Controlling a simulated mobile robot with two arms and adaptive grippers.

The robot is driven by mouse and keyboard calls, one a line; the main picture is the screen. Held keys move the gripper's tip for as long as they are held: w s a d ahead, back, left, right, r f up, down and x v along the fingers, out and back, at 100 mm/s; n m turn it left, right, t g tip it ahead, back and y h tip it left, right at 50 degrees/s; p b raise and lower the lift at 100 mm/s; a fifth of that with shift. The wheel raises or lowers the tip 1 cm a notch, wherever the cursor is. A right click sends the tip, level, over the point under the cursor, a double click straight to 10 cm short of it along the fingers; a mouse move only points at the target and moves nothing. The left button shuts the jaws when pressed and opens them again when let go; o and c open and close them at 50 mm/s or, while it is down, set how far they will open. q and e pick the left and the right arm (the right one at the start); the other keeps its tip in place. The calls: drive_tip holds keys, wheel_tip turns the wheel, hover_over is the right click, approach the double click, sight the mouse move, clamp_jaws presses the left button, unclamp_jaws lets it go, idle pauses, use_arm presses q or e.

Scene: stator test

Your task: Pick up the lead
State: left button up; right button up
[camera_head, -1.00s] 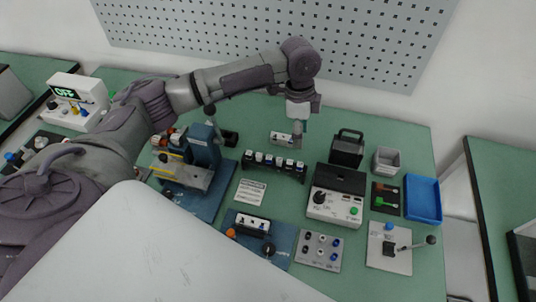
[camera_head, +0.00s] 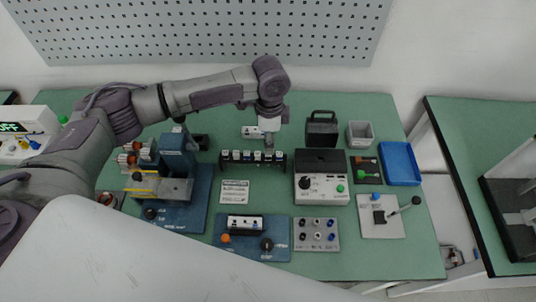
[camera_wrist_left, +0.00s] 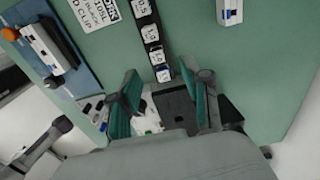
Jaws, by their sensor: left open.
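A small dark mat (camera_head: 367,178) lies right of the white tester. On it are a red-orange-handled piece (camera_head: 366,160) and a green-handled piece (camera_head: 368,174), which may be leads; I cannot tell for sure. My left gripper (camera_head: 269,138) points down above the back of the bench, near the right end of the black numbered strip (camera_head: 228,158). In the left wrist view its green-padded fingers (camera_wrist_left: 162,98) are spread, with nothing held. Part of the white tester and its black lid show beyond them. My right gripper is not in view.
The white tester (camera_head: 310,192), a black handled box (camera_head: 321,130), a grey bin (camera_head: 360,135) and a blue tray (camera_head: 401,165) stand at the right. A lever plate (camera_head: 382,228) is in front. A blue fixture (camera_head: 178,150) stands left. A perforated panel (camera_head: 220,30) is behind.

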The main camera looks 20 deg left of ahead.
sight(268, 160)
use_arm(q)
drive_tip(key=shift+s+a+f+p, duration=0.1)
drive_tip(key=shift+f+p, duration=0.25)
drive_tip(key=shift+f, duration=0.85)
drive_tip(key=shift+s+f+p, duration=0.1)
drive_tip(key=shift+f+p, duration=0.25)
drive_tip(key=shift+f, duration=0.8)
clamp_jaws()
